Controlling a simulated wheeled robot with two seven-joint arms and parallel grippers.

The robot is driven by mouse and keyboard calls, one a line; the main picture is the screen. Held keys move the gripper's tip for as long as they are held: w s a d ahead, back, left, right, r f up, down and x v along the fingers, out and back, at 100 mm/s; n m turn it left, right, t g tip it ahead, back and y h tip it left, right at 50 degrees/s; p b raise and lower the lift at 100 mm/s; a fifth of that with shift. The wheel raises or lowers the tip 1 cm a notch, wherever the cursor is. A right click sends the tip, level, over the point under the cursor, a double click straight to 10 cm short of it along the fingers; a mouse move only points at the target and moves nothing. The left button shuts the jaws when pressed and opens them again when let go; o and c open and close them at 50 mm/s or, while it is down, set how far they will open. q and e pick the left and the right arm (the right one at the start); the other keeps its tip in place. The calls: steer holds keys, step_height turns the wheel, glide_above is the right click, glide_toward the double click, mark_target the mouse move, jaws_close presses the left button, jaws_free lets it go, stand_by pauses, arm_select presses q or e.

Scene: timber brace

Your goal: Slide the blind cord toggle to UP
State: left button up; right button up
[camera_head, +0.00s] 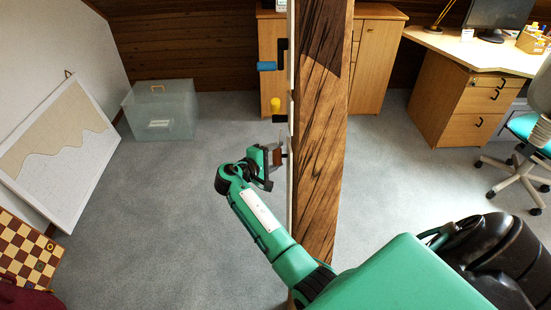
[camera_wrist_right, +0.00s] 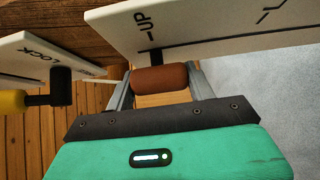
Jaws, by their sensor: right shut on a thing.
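A red-brown cylindrical toggle handle (camera_wrist_right: 160,78) is between the two grey fingers of my right gripper (camera_wrist_right: 160,88) in the right wrist view. The gripper is shut on it. A white panel (camera_wrist_right: 215,25) above it carries the word UP, close to the handle, and a dark line. In the head view my right gripper (camera_head: 274,156) is at the panel (camera_head: 291,60), seen edge-on along the timber brace (camera_head: 322,130). The exact place of the toggle in its track cannot be told. My left gripper is not in view.
A yellow knob (camera_head: 275,105) and a blue knob (camera_head: 267,66) stick out left above my right gripper. In the right wrist view the yellow knob (camera_wrist_right: 12,102) is beside a LOCK label (camera_wrist_right: 38,53). A clear box (camera_head: 160,110) stands on open carpet.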

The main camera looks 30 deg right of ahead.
steer(key=shift+w+r, duration=0.1)
steer(key=shift+r, duration=0.25)
steer(key=shift+d+r, duration=0.1)
steer(key=o, duration=1.4)
steer(key=shift+f, duration=0.2)
